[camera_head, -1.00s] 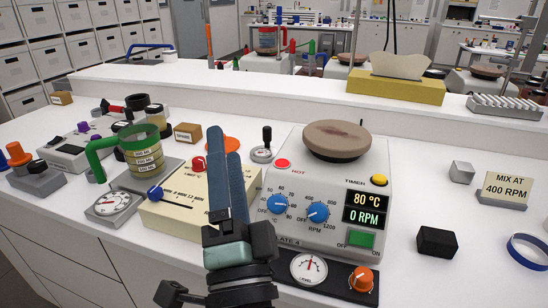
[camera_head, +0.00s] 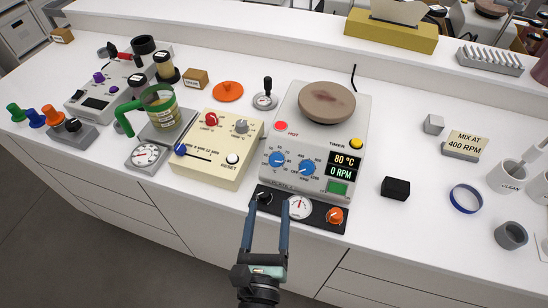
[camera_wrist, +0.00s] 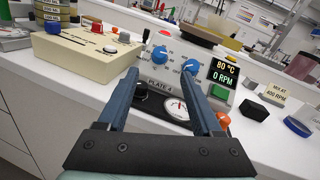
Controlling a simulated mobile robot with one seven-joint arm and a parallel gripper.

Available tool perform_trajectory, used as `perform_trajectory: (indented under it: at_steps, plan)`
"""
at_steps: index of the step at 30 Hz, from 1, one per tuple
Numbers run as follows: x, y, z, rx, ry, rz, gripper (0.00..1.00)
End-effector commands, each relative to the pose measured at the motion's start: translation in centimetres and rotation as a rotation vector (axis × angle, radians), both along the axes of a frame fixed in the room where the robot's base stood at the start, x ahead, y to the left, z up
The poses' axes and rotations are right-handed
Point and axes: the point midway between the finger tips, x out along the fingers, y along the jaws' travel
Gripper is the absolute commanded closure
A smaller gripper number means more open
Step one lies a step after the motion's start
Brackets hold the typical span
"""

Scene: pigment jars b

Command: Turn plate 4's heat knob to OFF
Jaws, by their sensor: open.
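Plate 4 (camera_head: 354,116) is a grey hotplate with a round brown top. Its display reads 80 °C and 0 RPM, and a red lamp marked HOT is at its upper left. The heat knob (camera_head: 277,160) is the left of two blue knobs, with a °C scale around it; it also shows in the wrist view (camera_wrist: 160,54). The RPM knob (camera_head: 307,168) is to its right. My gripper (camera_head: 268,203) is open and empty, in front of and below the heat knob, its fingertips near the black front strip. The exact pointer setting is too small to read.
A black strip (camera_head: 327,222) with a black knob, a gauge and an orange knob (camera_head: 335,215) lies before the plate. A cream box (camera_head: 215,150) with knobs and a slider stands left. A black block (camera_head: 395,188) lies right, with free bench around it.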

Motion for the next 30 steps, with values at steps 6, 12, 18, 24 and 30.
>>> perform_trajectory:
  at_steps: [6,12,18,24,30]
  plan:
    - [3.8,-0.3,0.4,-0.002,-0.004,0.001,0.33]
    - [7.3,-0.7,0.3,-0.003,-0.004,0.001,0.33]
    - [10.0,-0.9,0.2,-0.004,-0.002,0.002,0.33]
    - [11.3,-1.0,0.1,-0.004,-0.002,0.002,0.33]
    - [11.5,-1.0,0.1,-0.004,-0.001,0.001,0.33]
